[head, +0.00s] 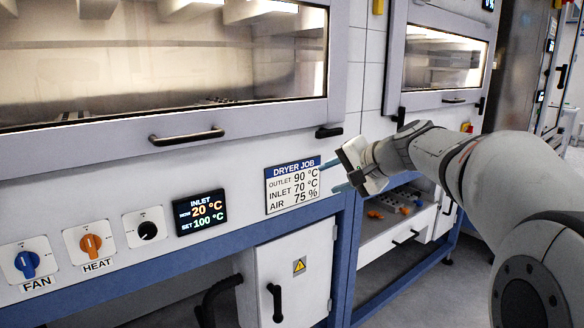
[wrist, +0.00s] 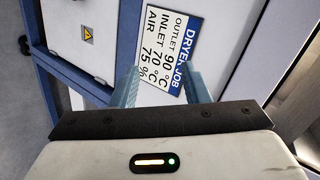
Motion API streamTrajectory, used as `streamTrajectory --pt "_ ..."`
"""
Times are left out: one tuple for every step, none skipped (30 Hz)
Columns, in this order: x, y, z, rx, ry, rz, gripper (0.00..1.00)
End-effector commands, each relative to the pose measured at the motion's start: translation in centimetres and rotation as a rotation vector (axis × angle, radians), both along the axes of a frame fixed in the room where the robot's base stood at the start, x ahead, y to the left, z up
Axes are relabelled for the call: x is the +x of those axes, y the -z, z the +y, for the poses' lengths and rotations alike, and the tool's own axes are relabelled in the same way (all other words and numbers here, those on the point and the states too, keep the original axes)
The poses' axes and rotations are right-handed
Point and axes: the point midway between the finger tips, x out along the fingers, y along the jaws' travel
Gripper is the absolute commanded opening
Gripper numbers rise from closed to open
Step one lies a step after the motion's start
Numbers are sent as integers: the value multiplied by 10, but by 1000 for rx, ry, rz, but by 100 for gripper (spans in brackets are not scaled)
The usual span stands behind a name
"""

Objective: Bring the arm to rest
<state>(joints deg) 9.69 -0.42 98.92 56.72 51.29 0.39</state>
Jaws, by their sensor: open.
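My arm (head: 440,155) reaches in from the right of the head view, stretched out toward the dryer's front panel. My gripper (head: 332,178) is open, its two bluish fingers apart with nothing between them, close to the right edge of the DRYER JOB card (head: 293,186). In the wrist view my gripper (wrist: 161,88) also shows its fingers apart, with the card (wrist: 168,45) beyond them. I cannot tell whether the fingertips touch the panel.
The panel holds a blue FAN knob (head: 27,264), an orange HEAT knob (head: 91,245), a black knob (head: 147,231) and an inlet display (head: 200,212) reading 20 and 100 °C. The dryer door handle (head: 187,138) juts out above. Open floor (head: 440,290) lies at lower right.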

Motion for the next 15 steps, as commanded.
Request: streamTrajectory --pt "-26 -11 5 -74 -30 36 42" --pt "-40 -7 7 -121 -48 59 42" --pt "-60 -2 7 -186 -74 88 42" --pt "-75 2 7 -234 -94 109 42" --pt "-90 7 7 -282 -116 132 42" --pt "-111 12 5 -347 -145 159 42" --pt "-127 16 4 -396 -167 179 42" --pt "-142 19 1 -443 -190 197 42" --pt "-163 23 -2 -508 -222 223 42" --pt "-178 26 -5 -555 -246 240 42" --pt "-193 29 -9 -601 -270 255 42" --pt "-211 33 -14 -658 -302 276 42" --pt "-224 36 -18 -698 -323 289 42" --pt "-235 38 -22 -737 -344 301 42" --pt "-249 41 -26 -782 -370 314 42"
